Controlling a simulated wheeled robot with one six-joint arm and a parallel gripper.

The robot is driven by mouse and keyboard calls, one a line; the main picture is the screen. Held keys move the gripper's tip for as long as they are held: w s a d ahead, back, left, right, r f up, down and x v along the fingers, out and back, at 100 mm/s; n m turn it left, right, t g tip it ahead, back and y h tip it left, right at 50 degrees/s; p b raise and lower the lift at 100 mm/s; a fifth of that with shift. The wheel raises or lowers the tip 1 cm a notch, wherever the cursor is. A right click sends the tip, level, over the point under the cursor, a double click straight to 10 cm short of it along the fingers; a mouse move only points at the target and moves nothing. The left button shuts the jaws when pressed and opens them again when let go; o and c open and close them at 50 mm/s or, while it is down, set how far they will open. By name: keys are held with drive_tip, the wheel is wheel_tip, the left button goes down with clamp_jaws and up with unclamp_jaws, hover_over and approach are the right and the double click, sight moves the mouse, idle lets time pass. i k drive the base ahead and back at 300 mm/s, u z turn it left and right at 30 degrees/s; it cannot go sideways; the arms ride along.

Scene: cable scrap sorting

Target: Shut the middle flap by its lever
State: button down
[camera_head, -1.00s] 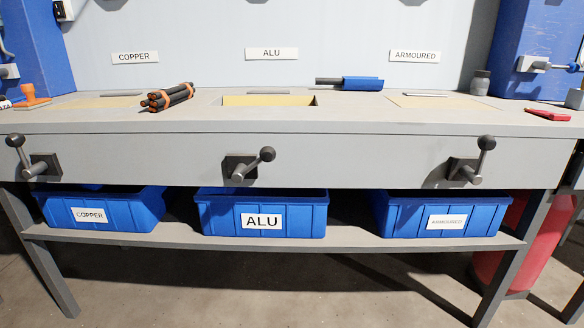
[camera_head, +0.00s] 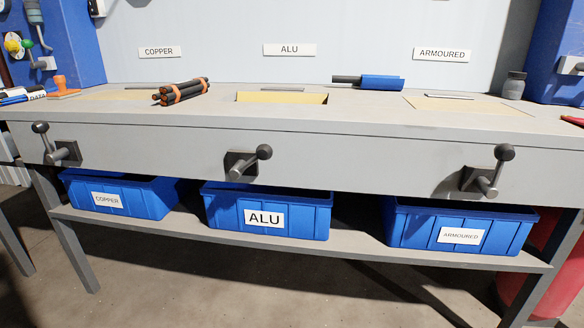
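The middle flap opening (camera_head: 282,98) under the ALU sign is open in the bench top, a dark-edged slot with a yellow inner face showing. Its lever (camera_head: 250,160) on the bench front has a dark square plate and a black ball knob, and the arm points to the right and slightly up. The left lever (camera_head: 55,146) and the right lever (camera_head: 489,172) stand more upright, and the flaps above them look flush with the top. My gripper is not in view.
A bundle of dark cables (camera_head: 181,92) lies left of the opening. A blue-sleeved cable piece (camera_head: 369,82) lies behind it to the right. Blue bins labelled COPPER (camera_head: 148,201), ALU (camera_head: 312,201) and ARMOURED (camera_head: 400,226) stand on the lower shelf. The floor before the bench is clear.

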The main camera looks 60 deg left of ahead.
sight(264, 152)
drive_tip(key=i, duration=0.9)
drive_tip(key=u, duration=1.75)
